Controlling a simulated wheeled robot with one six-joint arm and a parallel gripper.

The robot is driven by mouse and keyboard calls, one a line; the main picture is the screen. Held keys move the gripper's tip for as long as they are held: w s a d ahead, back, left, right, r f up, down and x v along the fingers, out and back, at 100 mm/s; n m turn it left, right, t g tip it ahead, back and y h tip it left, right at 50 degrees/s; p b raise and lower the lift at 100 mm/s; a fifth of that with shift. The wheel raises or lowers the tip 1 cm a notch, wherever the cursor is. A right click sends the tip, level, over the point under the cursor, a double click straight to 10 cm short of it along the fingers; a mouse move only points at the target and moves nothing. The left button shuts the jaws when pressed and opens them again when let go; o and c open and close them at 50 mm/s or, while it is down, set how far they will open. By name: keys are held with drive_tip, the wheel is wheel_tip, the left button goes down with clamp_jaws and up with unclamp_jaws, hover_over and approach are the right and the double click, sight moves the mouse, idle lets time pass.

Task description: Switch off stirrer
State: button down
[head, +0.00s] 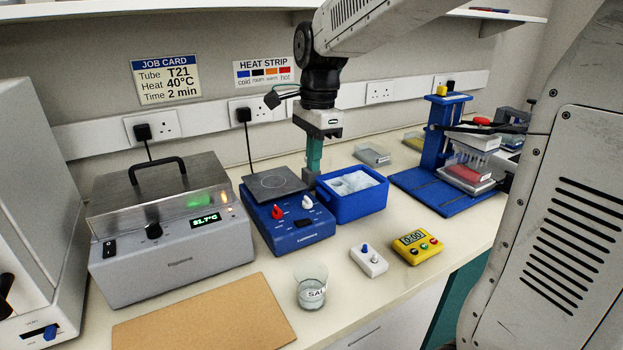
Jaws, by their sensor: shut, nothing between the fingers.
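The stirrer (302,236) is a blue box with a dark square plate (273,184) on top, near the middle of the bench. Its sloped front carries a red knob (277,212) at the left and a white knob (307,202) at the right. Small marks around the knobs are too small to read. My gripper (314,172) points down with its teal fingers shut and empty. In the picture it is above the white knob, by the plate's right edge and the blue ice box. I cannot tell whether the fingertips touch anything.
A grey heating bath (172,262) with a lit display stands left of the stirrer. The blue ice box (356,208) is close on its right. A glass beaker (311,287), a small white box (369,261) and a yellow timer (417,246) stand in front. A blue-framed rig (437,135) is farther right.

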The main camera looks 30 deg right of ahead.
sight(300, 223)
drive_tip(key=shift+r, duration=0.5)
drive_tip(key=shift+a, duration=0.1)
drive_tip(key=shift+w+a+r+y, duration=0.15)
drive_tip(key=shift+a+y, duration=0.15)
drive_tip(key=shift+a, duration=0.25)
drive_tip(key=f, duration=0.4)
drive_tip(key=a+f, duration=0.1)
drive_tip(key=f, duration=0.9)
drive_tip(key=shift+a, duration=0.35)
